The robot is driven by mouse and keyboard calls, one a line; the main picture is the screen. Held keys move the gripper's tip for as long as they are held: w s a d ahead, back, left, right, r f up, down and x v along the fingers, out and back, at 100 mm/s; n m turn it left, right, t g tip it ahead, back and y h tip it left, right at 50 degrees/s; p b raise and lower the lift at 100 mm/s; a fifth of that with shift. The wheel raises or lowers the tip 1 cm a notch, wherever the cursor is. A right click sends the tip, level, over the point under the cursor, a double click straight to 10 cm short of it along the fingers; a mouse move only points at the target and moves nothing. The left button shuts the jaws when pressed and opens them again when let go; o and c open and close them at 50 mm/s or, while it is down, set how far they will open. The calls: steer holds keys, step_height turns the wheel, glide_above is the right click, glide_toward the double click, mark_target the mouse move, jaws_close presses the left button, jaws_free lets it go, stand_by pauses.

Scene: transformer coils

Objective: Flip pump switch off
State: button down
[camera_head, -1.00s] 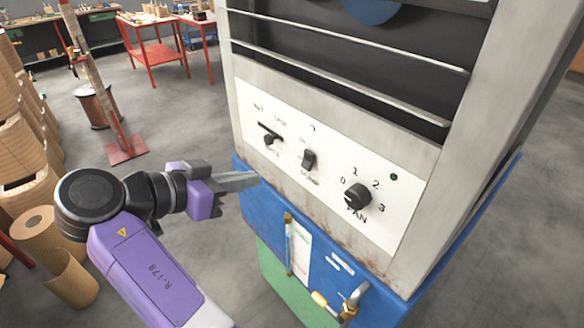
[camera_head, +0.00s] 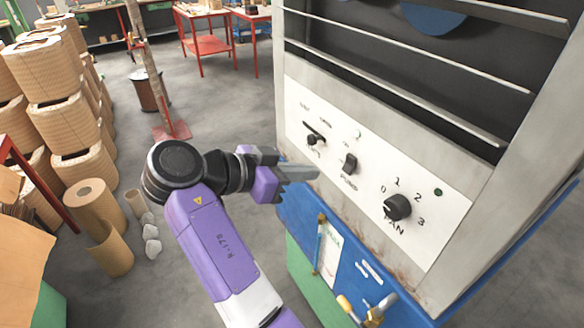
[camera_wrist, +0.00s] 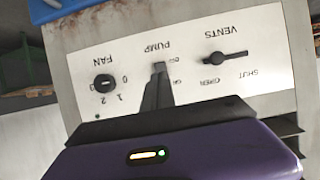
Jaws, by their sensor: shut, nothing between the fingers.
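The black pump switch (camera_head: 350,164) sits in the middle of a white control panel (camera_head: 447,205), above the word PUMP. In the wrist view the panel is upside down, and the switch (camera_wrist: 160,68) shows just beyond my fingertips. I cannot tell which way it is set. My gripper (camera_head: 316,172) is shut and empty, its fingers pointing at the panel from the left of the switch. In the wrist view my gripper (camera_wrist: 157,82) overlaps the switch's near side, so contact is unclear.
A vents lever (camera_head: 312,138) is left of the switch and a fan knob (camera_head: 397,207) is right of it. A blue ledge (camera_head: 300,207) with a clipboard (camera_head: 328,250) is below.

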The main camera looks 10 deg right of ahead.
mark_target(349, 164)
steer(key=p+x, duration=0.1)
steer(key=x, duration=0.7)
steer(key=shift+p, duration=0.35)
steer(key=shift+d, duration=0.1)
